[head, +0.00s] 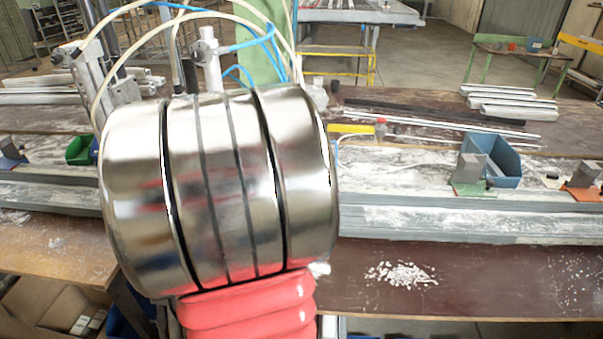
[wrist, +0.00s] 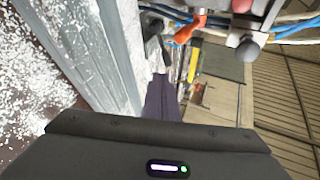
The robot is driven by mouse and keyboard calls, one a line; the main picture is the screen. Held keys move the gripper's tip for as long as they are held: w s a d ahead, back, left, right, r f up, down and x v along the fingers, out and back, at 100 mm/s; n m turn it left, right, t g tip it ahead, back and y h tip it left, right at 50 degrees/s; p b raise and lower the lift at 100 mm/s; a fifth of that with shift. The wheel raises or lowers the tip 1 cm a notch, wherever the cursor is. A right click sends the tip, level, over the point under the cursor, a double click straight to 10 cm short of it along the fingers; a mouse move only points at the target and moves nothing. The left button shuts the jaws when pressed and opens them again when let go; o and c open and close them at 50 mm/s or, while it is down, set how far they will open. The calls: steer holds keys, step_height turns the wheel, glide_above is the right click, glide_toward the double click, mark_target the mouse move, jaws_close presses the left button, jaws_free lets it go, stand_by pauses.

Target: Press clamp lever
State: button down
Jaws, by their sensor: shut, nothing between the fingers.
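In the wrist view, the dark body of my gripper (wrist: 162,98) fills the bottom edge. A narrow dark shape, seemingly its shut fingers, reaches out from it with nothing held. An orange-red curved part (wrist: 187,30), possibly the clamp lever, shows at the top, apart from the fingers. To its right is a metal part with a grey round knob (wrist: 248,50) and some red above it. I cannot tell for sure which part is the lever. In the head view my arm covers the gripper and the bench area behind it.
A pale profile (wrist: 105,50) dusted with white chips runs beside my gripper in the wrist view. Blue hoses (wrist: 295,30) pass near the knob. In the head view, a blue bin (head: 492,160), a green-based block (head: 472,175) and a red-based block (head: 583,178) stand right of my arm.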

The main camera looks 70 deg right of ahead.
steer(key=x, duration=1.2)
steer(key=shift+s+d+r, duration=0.1)
steer(key=shift+d+r, duration=0.05)
steer(key=shift+r, duration=0.1)
steer(key=shift+s+d, duration=0.1)
steer(key=shift+d, duration=0.5)
steer(key=shift+a, duration=0.2)
steer(key=shift+d, duration=0.15)
steer(key=shift+s, duration=0.15)
